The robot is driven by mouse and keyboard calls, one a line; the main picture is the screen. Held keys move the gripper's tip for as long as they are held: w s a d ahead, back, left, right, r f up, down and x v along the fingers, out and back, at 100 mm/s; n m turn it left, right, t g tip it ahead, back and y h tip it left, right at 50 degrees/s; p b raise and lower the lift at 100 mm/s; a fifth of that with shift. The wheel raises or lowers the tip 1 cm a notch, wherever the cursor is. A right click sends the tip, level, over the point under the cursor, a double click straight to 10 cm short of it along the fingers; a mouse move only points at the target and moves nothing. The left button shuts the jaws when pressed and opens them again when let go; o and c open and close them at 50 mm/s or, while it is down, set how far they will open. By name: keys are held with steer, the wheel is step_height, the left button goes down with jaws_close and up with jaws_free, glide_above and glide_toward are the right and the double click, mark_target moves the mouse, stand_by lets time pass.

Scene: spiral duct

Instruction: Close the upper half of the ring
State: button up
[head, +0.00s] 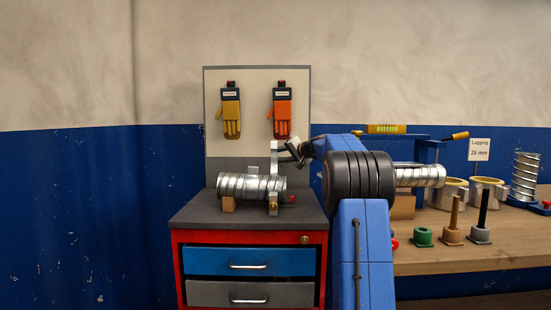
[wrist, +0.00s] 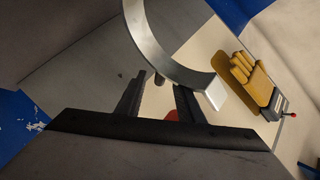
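A spiral duct (head: 240,186) of ribbed bright metal lies across blocks on the grey top of a red cabinet. Near its right end is the ring; its upper half (head: 274,158) stands up above the duct, swung open. In the wrist view the upper half (wrist: 165,55) is a curved grey metal band with a flat tab at its end. My gripper (head: 289,152) is just right of the raised half. In the wrist view my gripper (wrist: 158,92) has its two dark fingers apart, close to the band's curve. I cannot tell whether they touch it.
The cabinet top (head: 200,210) has free room at its front. A backboard holds yellow (head: 231,115) and orange gloves (head: 282,115).

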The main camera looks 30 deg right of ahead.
mark_target(274, 156)
steer(key=shift+x, duration=1.95)
steer(key=shift+a, duration=0.1)
jaws_close()
